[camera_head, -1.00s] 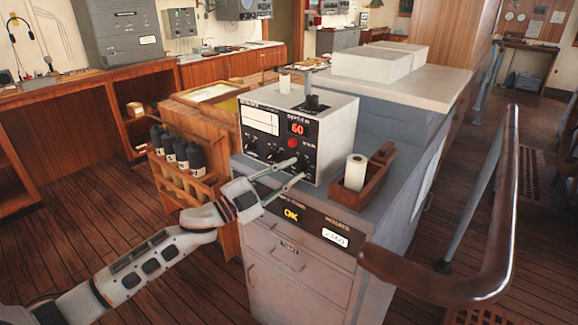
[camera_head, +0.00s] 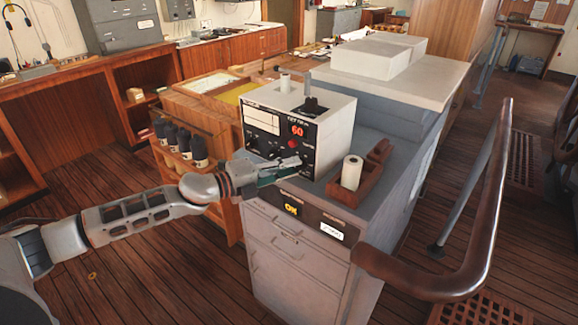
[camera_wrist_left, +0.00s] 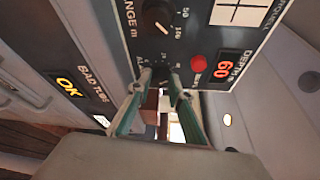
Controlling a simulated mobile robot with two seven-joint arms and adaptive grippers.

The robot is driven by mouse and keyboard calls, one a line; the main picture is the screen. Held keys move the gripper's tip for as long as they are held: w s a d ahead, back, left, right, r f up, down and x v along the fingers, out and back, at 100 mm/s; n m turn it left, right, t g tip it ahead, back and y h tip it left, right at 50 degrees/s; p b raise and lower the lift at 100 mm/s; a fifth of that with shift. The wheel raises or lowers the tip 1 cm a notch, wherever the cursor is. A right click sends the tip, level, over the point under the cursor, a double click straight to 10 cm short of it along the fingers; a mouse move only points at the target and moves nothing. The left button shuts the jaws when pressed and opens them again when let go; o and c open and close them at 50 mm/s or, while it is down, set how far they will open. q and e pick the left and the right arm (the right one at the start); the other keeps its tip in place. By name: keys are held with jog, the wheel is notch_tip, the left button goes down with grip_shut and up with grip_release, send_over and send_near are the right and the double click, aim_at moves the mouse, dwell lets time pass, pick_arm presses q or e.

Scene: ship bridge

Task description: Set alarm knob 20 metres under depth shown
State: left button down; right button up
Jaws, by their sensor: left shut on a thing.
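The depth sounder (camera_head: 333,128) is a pale box with a black front panel on the grey cabinet. Its red depth display (camera_head: 298,130) reads 60, also seen in the left wrist view (camera_wrist_left: 223,70). My left gripper (camera_head: 296,161) is at the lower right of the panel. In the left wrist view its fingers are closed around the small black alarm knob (camera_wrist_left: 162,76), below the red button (camera_wrist_left: 198,63). The fingers partly cover the knob and its scale, so its setting cannot be read. My right gripper is in neither view.
A range knob (camera_wrist_left: 156,17) sits beside the alarm knob on the panel. A wooden tray (camera_head: 365,178) with a white roll (camera_head: 351,172) stands right of the box. A bottle rack (camera_head: 185,165) is at left and a handrail (camera_head: 480,240) at right.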

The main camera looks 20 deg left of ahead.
pick_arm(q)
jog(key=shift+m+y, duration=0.3)
jog(key=shift+m, duration=0.1)
jog(key=shift+d, duration=0.1)
jog(key=c, duration=1.8)
grip_release()
jog(key=shift+v, duration=6.05)
jog(key=shift+w, duration=0.1)
